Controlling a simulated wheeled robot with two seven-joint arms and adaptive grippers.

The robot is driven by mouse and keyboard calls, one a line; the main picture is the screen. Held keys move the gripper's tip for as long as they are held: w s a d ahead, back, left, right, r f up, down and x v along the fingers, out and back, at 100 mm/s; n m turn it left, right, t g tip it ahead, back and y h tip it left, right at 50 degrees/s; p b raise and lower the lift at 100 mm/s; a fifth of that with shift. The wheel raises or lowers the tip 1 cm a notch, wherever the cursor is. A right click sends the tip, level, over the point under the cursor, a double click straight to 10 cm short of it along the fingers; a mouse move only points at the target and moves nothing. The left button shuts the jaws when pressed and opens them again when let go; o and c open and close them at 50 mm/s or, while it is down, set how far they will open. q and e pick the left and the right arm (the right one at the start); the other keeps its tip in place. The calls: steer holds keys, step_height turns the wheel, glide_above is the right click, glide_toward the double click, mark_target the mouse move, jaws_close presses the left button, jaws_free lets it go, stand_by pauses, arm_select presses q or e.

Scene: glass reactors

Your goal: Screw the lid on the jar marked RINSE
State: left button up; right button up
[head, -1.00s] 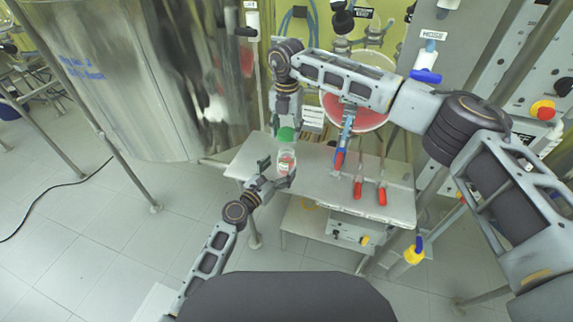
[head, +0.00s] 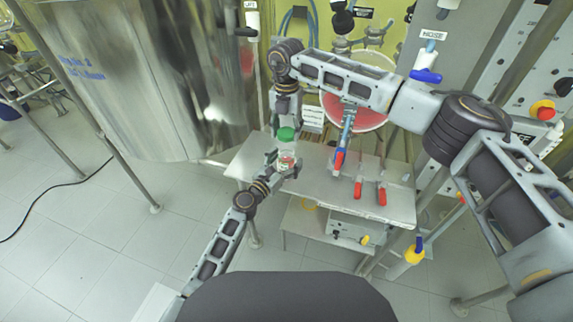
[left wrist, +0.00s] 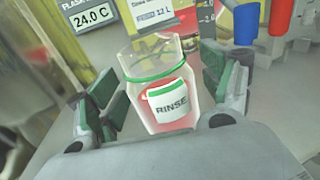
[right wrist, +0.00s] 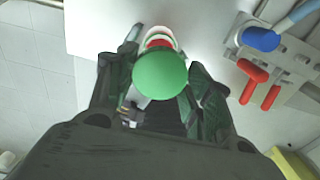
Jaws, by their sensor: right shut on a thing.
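The clear glass jar (left wrist: 160,75) has a RINSE label, a green ring and reddish contents. In the head view the jar (head: 286,161) is over the front left part of the table, and its base is hidden. My left gripper (left wrist: 168,100) is open, with its fingers on either side of the jar and gaps beside the glass. In the head view my left gripper (head: 283,168) is at the jar's lower part. My right gripper (right wrist: 155,85) is shut on the green lid (right wrist: 160,75). In the head view the lid (head: 286,134) is just above the jar's mouth.
A large steel tank (head: 140,80) stands at the left. Open floor lies front left.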

arm_select(q)
steer(key=c, duration=1.4)
arm_select(e)
glide_above(287, 148)
steer(key=s, duration=0.2)
steer(key=shift+s+a+f, duration=0.1)
steer(key=shift+f, duration=2.4)
steer(key=shift+f, duration=0.85)
steer(key=shift+f, duration=0.55)
arm_select(q)
jaws_close()
